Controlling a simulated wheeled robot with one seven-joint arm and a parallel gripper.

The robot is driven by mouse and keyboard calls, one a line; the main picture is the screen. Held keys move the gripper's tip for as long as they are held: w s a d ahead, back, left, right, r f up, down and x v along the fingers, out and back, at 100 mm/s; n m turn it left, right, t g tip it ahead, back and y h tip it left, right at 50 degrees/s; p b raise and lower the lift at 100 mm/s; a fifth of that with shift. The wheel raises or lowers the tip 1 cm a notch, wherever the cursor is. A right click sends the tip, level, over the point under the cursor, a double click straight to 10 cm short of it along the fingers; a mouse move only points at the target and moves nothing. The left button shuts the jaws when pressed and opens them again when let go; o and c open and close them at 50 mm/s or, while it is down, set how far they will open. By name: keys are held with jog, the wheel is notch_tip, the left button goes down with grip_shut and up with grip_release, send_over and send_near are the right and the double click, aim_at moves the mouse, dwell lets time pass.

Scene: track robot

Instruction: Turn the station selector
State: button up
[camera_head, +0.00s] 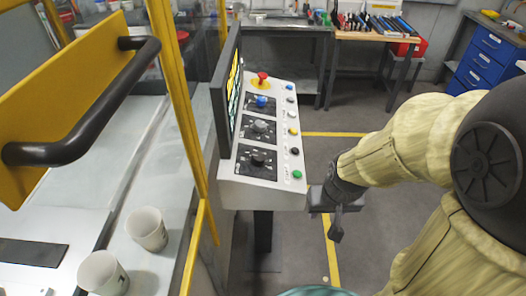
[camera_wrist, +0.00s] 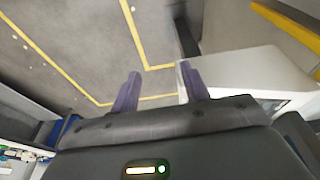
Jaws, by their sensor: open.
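In the head view a pale grey control panel (camera_head: 234,192) stands on a dark post in the middle. It carries a column of knobs on dark plates: a blue knob (camera_head: 262,101), a grey knob (camera_head: 260,126) and a black knob (camera_head: 258,158). I cannot read which one is the station selector. My gripper (camera_head: 336,222) is beside the panel's lower right corner, apart from the knobs. In the wrist view my gripper (camera_wrist: 160,90) has its two fingers spread with nothing between them. The panel's side (camera_wrist: 235,75) shows to the right of the fingers.
A red emergency button (camera_head: 262,77) and several small coloured buttons are on the panel, with a screen (camera_head: 228,90) on its left. A yellow-framed enclosure with a black handle (camera_head: 90,105) and white cups (camera_head: 147,229) is at left. Floor to the right is partly clear.

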aim_at(259, 156)
jog(key=shift+o, duration=1)
jog(key=shift+w+r, duration=0.15)
jog(key=shift+w, duration=0.05)
jog(key=w+a+r+n+g+y+p, duration=0.2)
jog(key=w+a+r+n+p, duration=0.2)
jog(key=w+r+n, duration=0.4)
jog(key=w+a+r+n+g+y+p, duration=0.2)
jog(key=w+a+r+n+p, duration=0.3)
jog(key=w+n, duration=0.8)
notch_tip(259, 156, up, 3)
jog(key=n, duration=0.3)
jog(key=shift+n, duration=0.3)
jog(key=shift+a+f, duration=0.1)
jog(key=p+x, duration=0.2)
jog(key=x, duration=0.6)
jog(key=p+x, duration=0.2)
jog(key=x, duration=0.7)
jog(key=shift+a+p, duration=0.25)
jog(key=shift+p, duration=0.1)
jog(key=c, duration=1)
